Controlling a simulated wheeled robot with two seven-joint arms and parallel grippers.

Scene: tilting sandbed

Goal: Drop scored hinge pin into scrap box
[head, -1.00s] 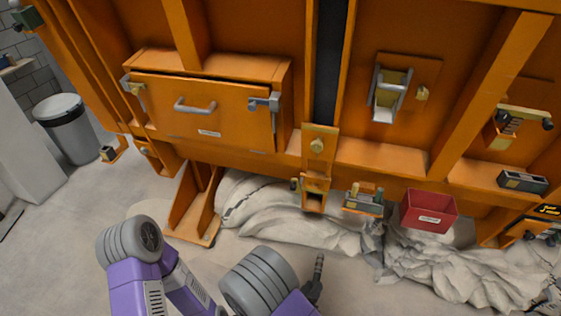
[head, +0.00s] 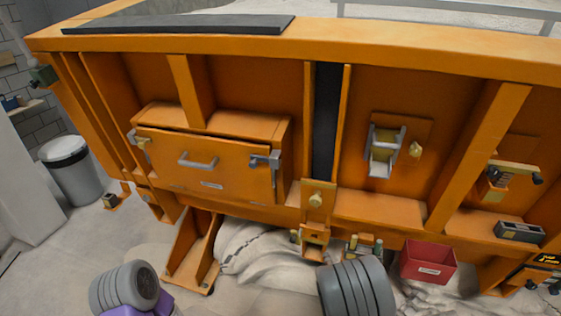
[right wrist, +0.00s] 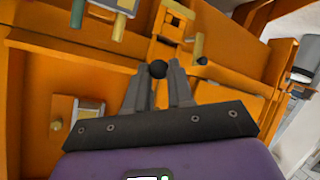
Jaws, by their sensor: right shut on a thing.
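My right gripper (right wrist: 158,82) is shut on a dark round-ended piece (right wrist: 157,69), seen almost end-on between the fingertips in the right wrist view. It may be the hinge pin; its length and any score marks are hidden. In the head view this gripper is hidden, and only my grey ribbed arm joint shows low at centre right. The red scrap box (head: 428,264) stands low at the right, just right of that joint; its inside looks empty where I can see it. My left gripper is out of view.
The orange sandbed frame fills the view, with a handled drawer (head: 205,165) at left. An orange bracket (head: 315,240) and a small rack of pins (head: 363,247) sit left of the red box.

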